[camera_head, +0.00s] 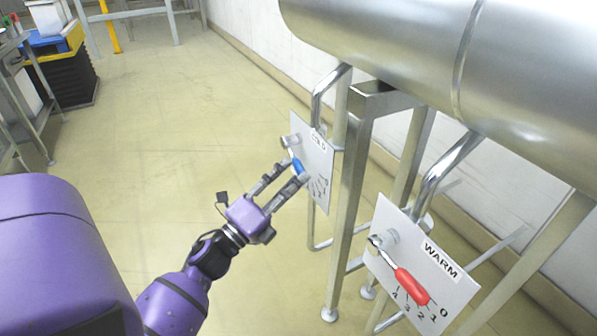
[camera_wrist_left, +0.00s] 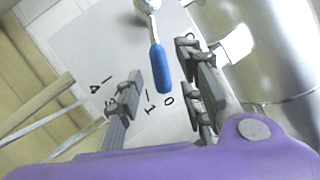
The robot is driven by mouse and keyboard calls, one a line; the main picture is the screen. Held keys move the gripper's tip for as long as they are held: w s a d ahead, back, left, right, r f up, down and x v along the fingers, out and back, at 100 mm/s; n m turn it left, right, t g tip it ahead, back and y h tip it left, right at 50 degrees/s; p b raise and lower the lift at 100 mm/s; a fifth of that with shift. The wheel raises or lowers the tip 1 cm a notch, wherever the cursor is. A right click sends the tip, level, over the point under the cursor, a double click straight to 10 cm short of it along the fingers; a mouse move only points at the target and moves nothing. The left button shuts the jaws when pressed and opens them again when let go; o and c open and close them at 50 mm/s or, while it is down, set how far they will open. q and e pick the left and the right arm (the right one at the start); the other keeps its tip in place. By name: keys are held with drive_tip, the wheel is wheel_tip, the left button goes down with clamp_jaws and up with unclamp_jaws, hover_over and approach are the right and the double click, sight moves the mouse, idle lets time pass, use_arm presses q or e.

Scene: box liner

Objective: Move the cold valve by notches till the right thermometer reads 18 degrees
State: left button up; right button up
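The cold valve's blue handle (camera_head: 297,165) is on a white panel (camera_head: 318,160) at the middle of the head view. In the left wrist view the blue handle (camera_wrist_left: 160,68) points close to the 0, beside the 1. My left gripper (camera_head: 295,170) is at this panel with its fingers apart. In the wrist view one finger (camera_wrist_left: 126,95) is left of the handle and the other (camera_wrist_left: 192,75) is right of it, with visible gaps. No thermometer shows in either view. My right gripper is out of view.
The WARM panel (camera_head: 455,278) is at lower right; its red handle (camera_head: 411,286) points near the 1. A large metal tank (camera_head: 400,40) and frame legs (camera_head: 352,200) stand behind the panels. Black crates (camera_head: 72,85) and a bench are far left. The floor between is clear.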

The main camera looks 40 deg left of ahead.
use_arm(q)
drive_tip(key=v, duration=0.8)
drive_tip(key=shift+s, duration=0.3)
drive_tip(key=shift+f, duration=0.1)
